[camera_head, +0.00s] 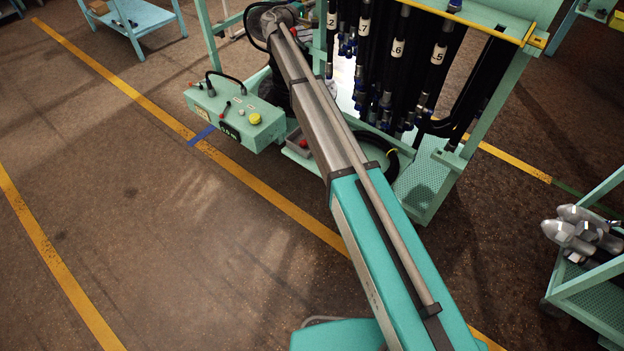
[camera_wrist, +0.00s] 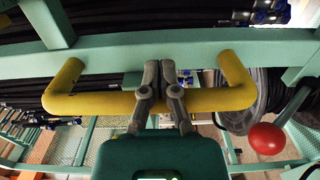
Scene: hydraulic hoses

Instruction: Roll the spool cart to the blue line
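In the wrist view, my gripper (camera_wrist: 161,66) has its two grey fingers close together across the middle of a yellow handle (camera_wrist: 95,103). I cannot tell whether they hook behind the bar or only lie in front of it. The handle is fixed to a pale green frame rail (camera_wrist: 200,50), apparently the spool cart's; a black hose coil (camera_wrist: 240,108) shows behind it at the right. In the head view my arm reaches toward the green structures and hides the gripper. The cart cannot be told clearly there. A short blue line (camera_head: 201,135) crosses a yellow floor line left of the green box.
A red-knobbed lever (camera_wrist: 267,138) is right of the handle. Metal parts (camera_head: 582,232) lie on a right-hand cart. The left floor is clear.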

